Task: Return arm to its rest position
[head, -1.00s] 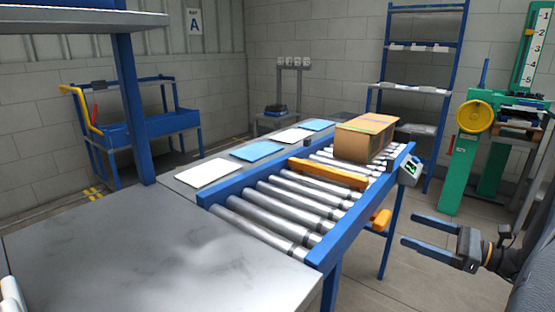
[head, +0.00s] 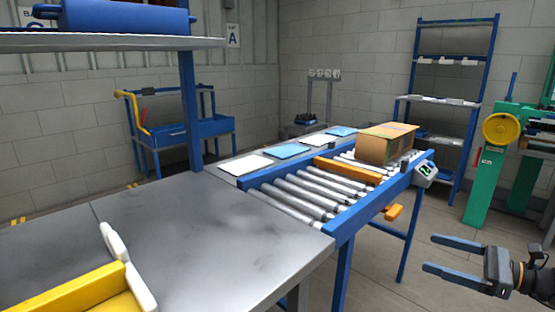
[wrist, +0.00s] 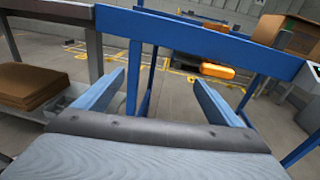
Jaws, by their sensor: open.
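My gripper (head: 432,254) is at the lower right of the head view, beside the roller conveyor's right side and apart from it. Its two blue fingers are spread and nothing is between them. In the wrist view the fingers (wrist: 158,85) also stand apart with empty space between them, facing the blue conveyor frame. No amber bottles can be made out in these frames.
A cardboard box (head: 386,145) stands on the roller conveyor (head: 310,195). A grey table (head: 200,230) with a yellow bin (head: 75,297) is at left. Stacked brown cardboard (wrist: 27,85) lies on a low shelf in the wrist view. Floor around my gripper is clear.

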